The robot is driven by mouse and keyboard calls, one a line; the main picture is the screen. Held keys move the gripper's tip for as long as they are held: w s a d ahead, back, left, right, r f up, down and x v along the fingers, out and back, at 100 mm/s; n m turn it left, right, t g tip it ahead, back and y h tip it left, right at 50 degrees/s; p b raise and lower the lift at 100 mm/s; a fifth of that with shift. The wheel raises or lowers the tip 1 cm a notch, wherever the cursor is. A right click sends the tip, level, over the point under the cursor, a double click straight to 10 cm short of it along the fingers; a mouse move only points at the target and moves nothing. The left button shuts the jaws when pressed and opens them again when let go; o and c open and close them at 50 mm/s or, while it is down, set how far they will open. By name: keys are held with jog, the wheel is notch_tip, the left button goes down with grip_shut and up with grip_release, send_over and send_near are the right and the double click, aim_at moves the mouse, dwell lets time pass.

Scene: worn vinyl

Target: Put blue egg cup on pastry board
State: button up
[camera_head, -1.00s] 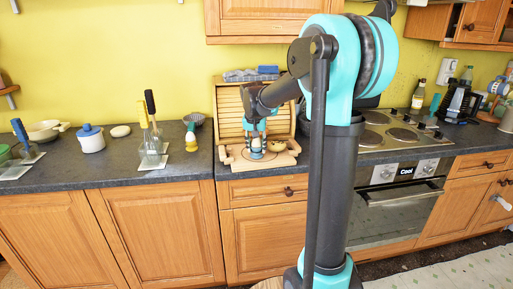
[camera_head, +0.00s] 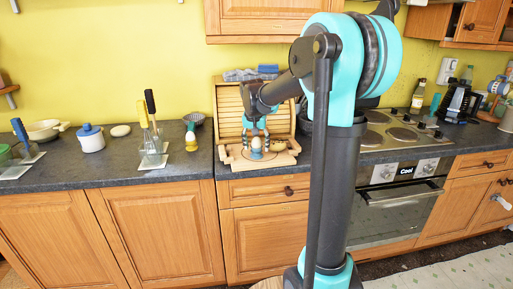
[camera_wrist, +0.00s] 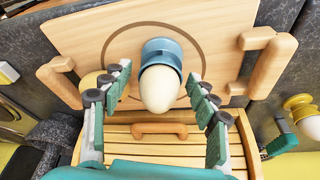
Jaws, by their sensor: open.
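The blue egg cup (camera_wrist: 162,52) holds a pale egg (camera_wrist: 158,88) and stands on the wooden pastry board (camera_wrist: 110,38), inside its dark ring. In the head view the cup (camera_head: 256,154) is small, on the board (camera_head: 237,163) in front of the bread bin. My gripper (camera_wrist: 158,86) is open, with one finger on each side of the egg and a visible gap to both. The gripper (camera_head: 255,143) also shows above the cup in the head view.
A yellowish round thing (camera_wrist: 90,79) is partly hidden behind a finger. A wooden bread bin (camera_head: 228,105) stands close behind the board. A yellow egg cup (camera_head: 191,146) stands on the counter to the left. The hob (camera_head: 390,128) is to the right.

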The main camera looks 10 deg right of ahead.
jog(key=v, duration=1.1)
jog(key=s+d+f+n, duration=0.2)
jog(key=s+f, duration=1.1)
jog(key=s+d+f+n+t+y, duration=0.1)
jog(key=s+d+f+n, duration=0.1)
jog(key=s+f, duration=1.1)
jog(key=shift+s+d, duration=0.45)
jog(key=shift+s, duration=0.25)
